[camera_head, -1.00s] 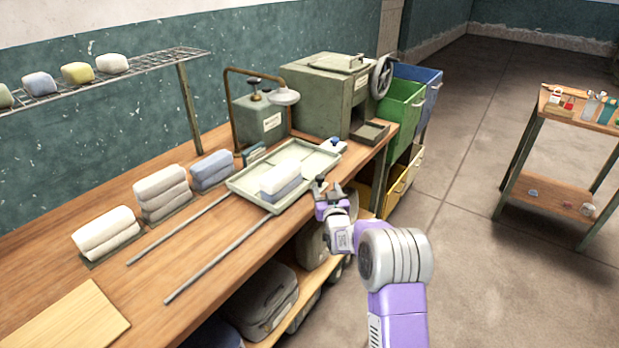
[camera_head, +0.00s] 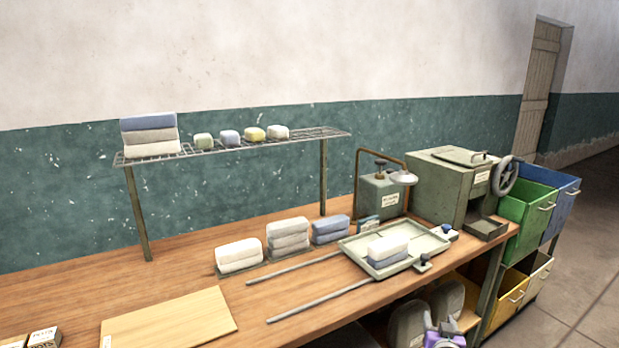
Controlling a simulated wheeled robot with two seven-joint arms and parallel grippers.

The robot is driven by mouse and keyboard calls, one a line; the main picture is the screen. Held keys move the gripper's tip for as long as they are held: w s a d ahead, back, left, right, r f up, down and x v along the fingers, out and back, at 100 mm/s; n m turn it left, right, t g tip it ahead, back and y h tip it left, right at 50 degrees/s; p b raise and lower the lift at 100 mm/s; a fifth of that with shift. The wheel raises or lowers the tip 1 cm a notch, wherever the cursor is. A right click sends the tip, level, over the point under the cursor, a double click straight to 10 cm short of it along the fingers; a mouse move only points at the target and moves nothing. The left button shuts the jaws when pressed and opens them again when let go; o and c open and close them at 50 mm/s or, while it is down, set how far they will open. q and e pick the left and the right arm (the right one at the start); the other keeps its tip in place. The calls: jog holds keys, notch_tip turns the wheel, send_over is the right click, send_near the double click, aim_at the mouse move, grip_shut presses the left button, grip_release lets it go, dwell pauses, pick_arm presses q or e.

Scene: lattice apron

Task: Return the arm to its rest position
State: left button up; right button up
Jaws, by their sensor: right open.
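My right gripper (camera_head: 443,337) shows at the bottom edge, to the right of the middle. Only its purple and grey parts are in view, low in front of the bench (camera_head: 190,285), and the rest of the arm is cut off by the frame. It is open, with nothing seen in it, and apart from the tray (camera_head: 350,246) above it. My left gripper is not in view.
The tray holds a white folded towel (camera_head: 388,246) on a blue-grey one, with knobs at its right corners. Two rails (camera_head: 320,301) run left from it. Folded towel stacks (camera_head: 288,236), a green press (camera_head: 440,185) and coloured bins (camera_head: 525,215) stand nearby.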

jog(key=s+a+f+g+y+p, duration=0.2)
jog(key=s+a+f+g, duration=0.2)
jog(key=s+a+f, duration=0.4)
jog(key=s+a+f+g+y+p, duration=0.25)
jog(key=s+a+f, duration=0.3)
jog(key=f, duration=0.45)
pick_arm(q)
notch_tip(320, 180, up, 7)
jog(key=p, duration=0.2)
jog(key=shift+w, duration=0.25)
pick_arm(e)
jog(key=s+a+f+g+y, duration=0.2)
jog(key=s+a+g, duration=0.2)
jog(key=s, duration=0.8)
jog(key=s+a+f+g+y, duration=0.1)
jog(key=s+a+f+g, duration=0.1)
jog(key=s+a+g, duration=0.3)
jog(key=s+a, duration=0.4)
jog(key=s, duration=0.4)
jog(key=shift+n+y, duration=0.3)
jog(key=shift+y, duration=0.05)
jog(key=shift+c, duration=0.3)
